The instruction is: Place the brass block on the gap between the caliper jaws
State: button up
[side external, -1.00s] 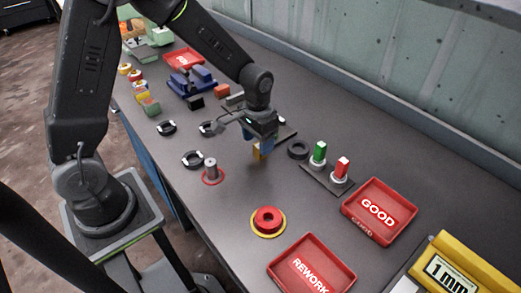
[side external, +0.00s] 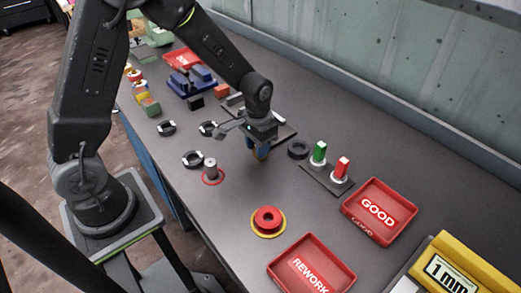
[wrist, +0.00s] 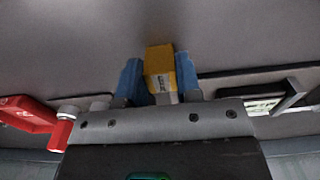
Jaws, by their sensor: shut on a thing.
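In the side external view my gripper (side external: 260,150) holds the block above the grey bench, just in front of a dark plate (side external: 285,132). The block is mostly hidden there by the fingers. The wrist view shows a dark device with a light panel (wrist: 268,102) on the right, apart from the block. I cannot tell whether it is the caliper, and no jaw gap shows clearly.
A black ring (side external: 298,149) and a stand with green and red pegs (side external: 328,172) are right of my gripper. Red GOOD (side external: 378,238) and REWORK (side external: 312,262) trays are nearer. Bare bench lies below my gripper.

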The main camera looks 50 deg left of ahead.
grip_shut()
